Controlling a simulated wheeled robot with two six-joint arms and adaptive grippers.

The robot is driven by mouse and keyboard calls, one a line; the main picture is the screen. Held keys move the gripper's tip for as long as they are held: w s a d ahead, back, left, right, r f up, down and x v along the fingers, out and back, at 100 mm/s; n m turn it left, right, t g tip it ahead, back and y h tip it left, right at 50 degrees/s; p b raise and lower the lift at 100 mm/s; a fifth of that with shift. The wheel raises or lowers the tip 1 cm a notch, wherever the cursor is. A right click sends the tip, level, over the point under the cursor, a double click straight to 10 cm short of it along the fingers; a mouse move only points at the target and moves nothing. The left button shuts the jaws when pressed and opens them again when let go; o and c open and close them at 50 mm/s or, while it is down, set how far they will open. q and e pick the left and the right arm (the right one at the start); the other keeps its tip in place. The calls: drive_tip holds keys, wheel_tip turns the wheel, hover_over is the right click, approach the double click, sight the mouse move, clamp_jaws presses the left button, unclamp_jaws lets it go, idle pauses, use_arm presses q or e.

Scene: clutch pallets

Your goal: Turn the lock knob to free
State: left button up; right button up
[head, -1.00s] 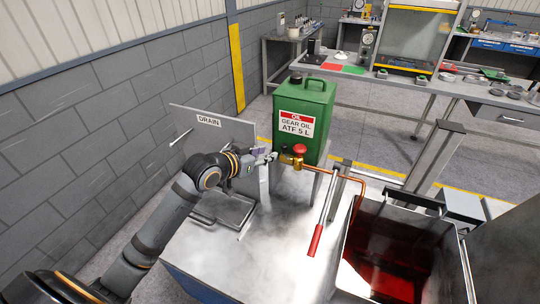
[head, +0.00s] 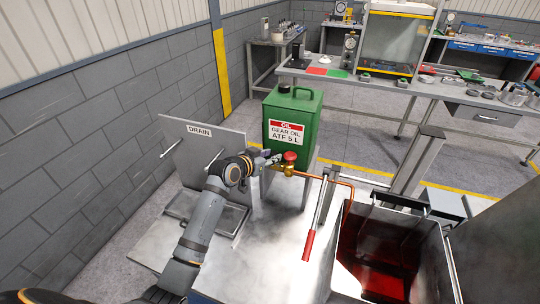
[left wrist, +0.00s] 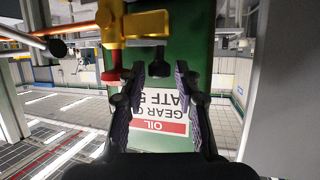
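A brass valve (head: 288,169) with a red knob (head: 290,156) sits on a copper pipe beside the green oil can. In the left wrist view, which looks upside down, the brass valve body (left wrist: 108,22), red knob (left wrist: 112,76) and a dark knob (left wrist: 155,66) on a yellow side arm show. I cannot tell for sure which is the lock knob. My left gripper (head: 270,160) is close to the left side of the valve. In the wrist view its fingers (left wrist: 158,74) are open, with the dark knob between the tips, no clear contact. My right gripper is out of view.
The green oil can (head: 308,103) stands just behind the valve. A lever with a red grip (head: 308,245) stands to the right, before an open tank (head: 338,270) of red liquid. A DRAIN plate (head: 187,150) stands behind my left arm. Benches are farther back.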

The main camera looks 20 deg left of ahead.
use_arm(q)
drive_tip(key=shift+d, duration=0.1)
drive_tip(key=shift+c, duration=1)
clamp_jaws()
drive_tip(key=m+g+h+b, duration=0.1)
drive_tip(key=b, duration=0.1)
drive_tip(key=m+h+b, duration=0.2)
drive_tip(key=b, duration=0.1)
drive_tip(key=a+m+g+h+b, duration=0.1)
drive_tip(key=b, duration=0.2)
drive_tip(key=shift+w+f+m+g+h, duration=0.1)
drive_tip(key=shift+w+m+g+h, duration=0.15)
drive_tip(key=shift+m+g+h, duration=0.05)
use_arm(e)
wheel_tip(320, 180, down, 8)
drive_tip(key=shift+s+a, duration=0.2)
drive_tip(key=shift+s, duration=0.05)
use_arm(q)
drive_tip(key=shift+o, duration=1)
unclamp_jaws()
